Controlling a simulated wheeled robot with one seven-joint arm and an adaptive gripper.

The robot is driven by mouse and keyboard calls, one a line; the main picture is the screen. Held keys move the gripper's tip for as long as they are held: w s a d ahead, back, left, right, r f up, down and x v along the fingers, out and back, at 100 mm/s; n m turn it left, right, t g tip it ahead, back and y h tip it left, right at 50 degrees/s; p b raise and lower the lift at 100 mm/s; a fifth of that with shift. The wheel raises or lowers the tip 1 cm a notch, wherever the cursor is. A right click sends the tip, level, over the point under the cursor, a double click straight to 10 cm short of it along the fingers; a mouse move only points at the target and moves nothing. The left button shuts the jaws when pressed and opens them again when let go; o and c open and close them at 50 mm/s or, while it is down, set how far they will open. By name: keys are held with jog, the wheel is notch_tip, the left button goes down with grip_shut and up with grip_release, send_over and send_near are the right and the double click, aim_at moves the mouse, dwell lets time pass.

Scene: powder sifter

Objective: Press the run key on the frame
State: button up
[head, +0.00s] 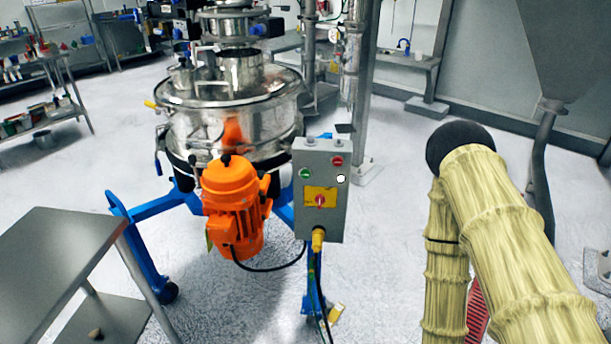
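A grey control box (327,225) is mounted on the blue frame (138,245) of the sifter, facing me. It carries a green key (305,174) at the upper left, a red key (337,161) at the upper right and a small white key or lamp (340,178) below the red one. A yellow plate with a red rotary switch (320,200) sits beneath them. Labels are too small to read, so the run key is not confirmed by lettering. My arm in its yellow sleeve is at the right, apart from the box in the picture. My gripper is not in view.
The steel sifter (235,120) stands behind the box, with an orange motor (233,200) to its left. A steel table (55,255) is at the lower left. A vertical pipe (363,80) rises behind. A grey hopper (570,45) is at the upper right. Floor between box and arm looks clear.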

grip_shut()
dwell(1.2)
